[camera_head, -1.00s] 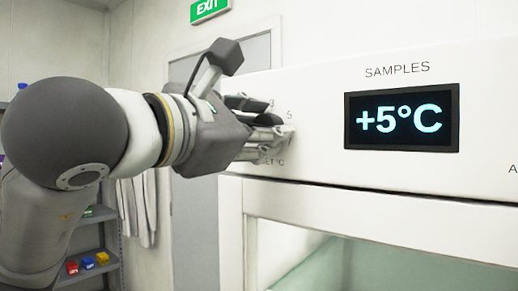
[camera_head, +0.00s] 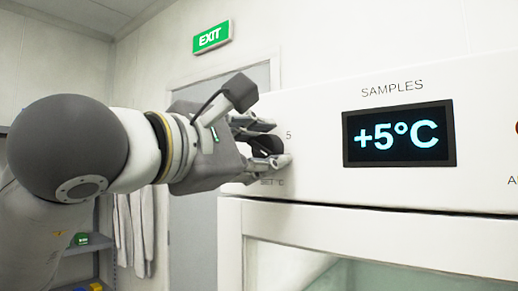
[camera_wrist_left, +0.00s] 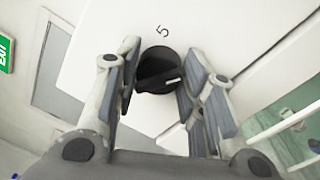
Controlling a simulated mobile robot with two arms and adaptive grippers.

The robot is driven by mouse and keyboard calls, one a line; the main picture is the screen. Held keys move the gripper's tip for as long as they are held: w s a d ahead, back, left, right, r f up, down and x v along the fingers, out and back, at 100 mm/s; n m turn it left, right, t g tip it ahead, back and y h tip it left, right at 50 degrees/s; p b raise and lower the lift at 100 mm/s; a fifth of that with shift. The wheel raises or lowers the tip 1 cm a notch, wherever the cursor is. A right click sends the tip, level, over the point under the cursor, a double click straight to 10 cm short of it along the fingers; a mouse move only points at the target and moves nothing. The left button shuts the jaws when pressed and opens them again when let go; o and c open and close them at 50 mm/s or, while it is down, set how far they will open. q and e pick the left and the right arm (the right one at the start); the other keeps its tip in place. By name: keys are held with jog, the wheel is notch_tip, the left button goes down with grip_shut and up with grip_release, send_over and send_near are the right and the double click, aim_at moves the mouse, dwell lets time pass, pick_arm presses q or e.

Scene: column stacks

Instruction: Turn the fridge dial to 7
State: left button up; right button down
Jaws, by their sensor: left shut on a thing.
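The black fridge dial (camera_wrist_left: 156,72) is on the white front panel, with a printed "5" just above it in the left wrist view. A short white mark shows on the dial's lower right side there. My left gripper (camera_wrist_left: 168,66) is shut on the dial, one finger on each side of it. In the head view the left gripper (camera_head: 277,142) reaches the panel from the left, and part of the dark dial (camera_head: 263,145) shows between its fingers. The display (camera_head: 399,134) reads +5°C. The other dial numbers are hidden or unreadable. My right gripper is not in view.
The white panel (camera_head: 310,175) carries a "SAMPLES" label above the display. A glazed compartment lies below the panel. A grey door (camera_head: 190,235) with a green EXIT sign (camera_head: 211,38) stands behind, and white coats (camera_head: 135,230) hang at the left.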

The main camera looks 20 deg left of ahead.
pick_arm(q)
jog(key=o, duration=1)
jog(key=shift+s, duration=0.1)
jog(key=v, duration=1.1)
jog(key=shift+s+a+f, duration=0.15)
jog(key=shift+s, duration=0.25)
